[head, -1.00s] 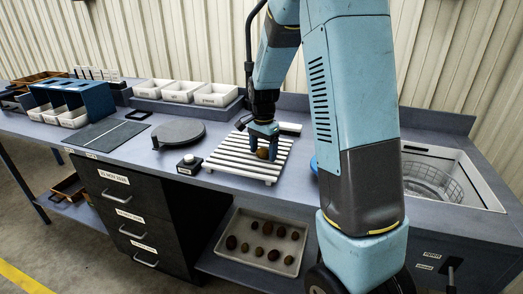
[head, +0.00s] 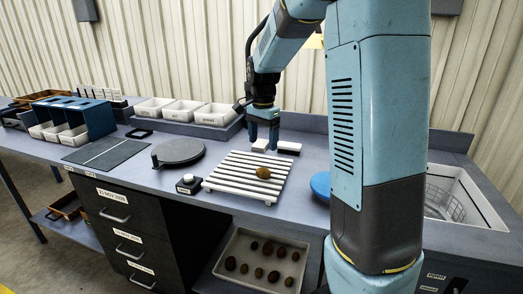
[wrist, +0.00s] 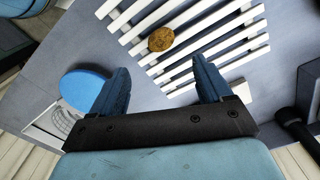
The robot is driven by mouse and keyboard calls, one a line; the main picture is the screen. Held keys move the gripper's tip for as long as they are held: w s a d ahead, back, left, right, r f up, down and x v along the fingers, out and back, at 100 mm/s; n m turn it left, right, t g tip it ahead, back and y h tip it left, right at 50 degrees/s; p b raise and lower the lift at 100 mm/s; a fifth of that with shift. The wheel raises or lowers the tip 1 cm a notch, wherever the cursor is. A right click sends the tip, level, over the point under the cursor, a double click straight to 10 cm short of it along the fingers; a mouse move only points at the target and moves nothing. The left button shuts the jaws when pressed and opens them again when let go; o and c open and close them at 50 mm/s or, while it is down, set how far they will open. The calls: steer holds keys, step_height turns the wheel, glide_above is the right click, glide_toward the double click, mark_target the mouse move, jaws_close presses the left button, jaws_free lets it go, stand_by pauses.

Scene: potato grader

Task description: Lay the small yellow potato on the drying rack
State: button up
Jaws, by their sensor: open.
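The small yellow potato (head: 263,173) lies on the white slats of the drying rack (head: 240,188), toward the rack's right side. It also shows on the slats in the wrist view (wrist: 161,39). My gripper (head: 263,143) is open and empty, above and behind the rack, apart from the potato. In the wrist view its two blue fingers (wrist: 160,82) are spread wide with nothing between them, and the potato lies beyond their tips.
A round dark plate (head: 179,152) and a small box with a knob (head: 189,184) stand left of the rack. A blue disc (head: 321,185) lies to its right, partly behind my arm. White bins (head: 214,114) stand at the back. A tray of potatoes (head: 238,277) sits below the bench.

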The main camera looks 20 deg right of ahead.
steer(key=s+r+n+t, duration=0.3)
steer(key=s+r+n, duration=0.45)
steer(key=s, duration=0.65)
steer(key=s+r+n+t, duration=0.1)
steer(key=s+n, duration=0.3)
steer(key=s, duration=1)
steer(key=shift+s+a+r+t, duration=0.25)
steer(key=shift+r+t, duration=0.15)
steer(key=shift+t, duration=0.4)
steer(key=shift+d, duration=0.1)
